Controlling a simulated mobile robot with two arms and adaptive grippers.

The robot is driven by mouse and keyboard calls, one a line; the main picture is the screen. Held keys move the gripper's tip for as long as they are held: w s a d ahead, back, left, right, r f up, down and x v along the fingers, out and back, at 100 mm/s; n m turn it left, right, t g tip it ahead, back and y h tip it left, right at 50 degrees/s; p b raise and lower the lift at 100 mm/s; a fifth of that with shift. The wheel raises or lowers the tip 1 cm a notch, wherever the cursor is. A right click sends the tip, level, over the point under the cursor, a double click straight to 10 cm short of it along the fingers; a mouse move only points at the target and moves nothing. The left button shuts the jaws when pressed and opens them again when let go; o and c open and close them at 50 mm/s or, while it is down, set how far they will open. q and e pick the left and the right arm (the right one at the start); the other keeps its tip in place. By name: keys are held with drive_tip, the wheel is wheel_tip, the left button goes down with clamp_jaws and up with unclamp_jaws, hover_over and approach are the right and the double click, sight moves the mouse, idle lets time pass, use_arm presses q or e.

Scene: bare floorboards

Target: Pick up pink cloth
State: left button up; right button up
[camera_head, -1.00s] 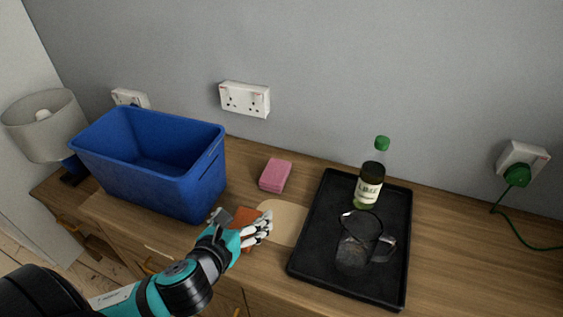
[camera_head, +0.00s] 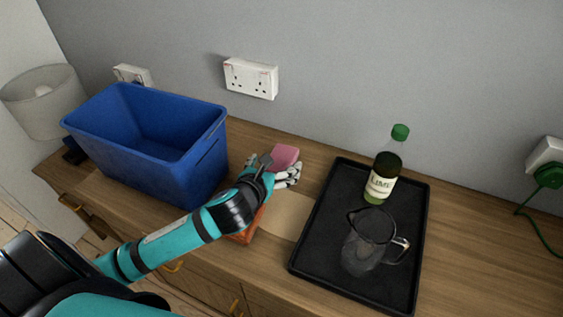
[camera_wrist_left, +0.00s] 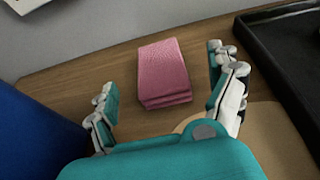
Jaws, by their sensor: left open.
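The pink cloth (camera_head: 285,156) is a folded stack lying on the wooden top near the wall, between the blue bin and the black tray. My left gripper (camera_head: 272,172) is at its near side in the head view and hides part of it. In the left wrist view the cloth (camera_wrist_left: 164,73) lies ahead, between the lines of the two spread fingers. The left gripper (camera_wrist_left: 163,92) is open and empty, and the cloth looks clear of both fingers. My right gripper is not in view.
A blue bin (camera_head: 190,170) stands left of the gripper. A black tray (camera_head: 330,215) on the right holds a green-capped bottle (camera_head: 383,180) and a glass jug (camera_head: 365,245). An orange item (camera_head: 245,230) and a tan board (camera_head: 288,216) lie near the front. A lamp (camera_head: 45,100) is at far left.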

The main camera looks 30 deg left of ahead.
sight(282, 156)
use_arm(q)
drive_tip(key=x, duration=0.5)
drive_tip(key=shift+w+a+f, duration=0.1)
drive_tip(key=shift+w, duration=0.25)
drive_tip(key=c, duration=1.2)
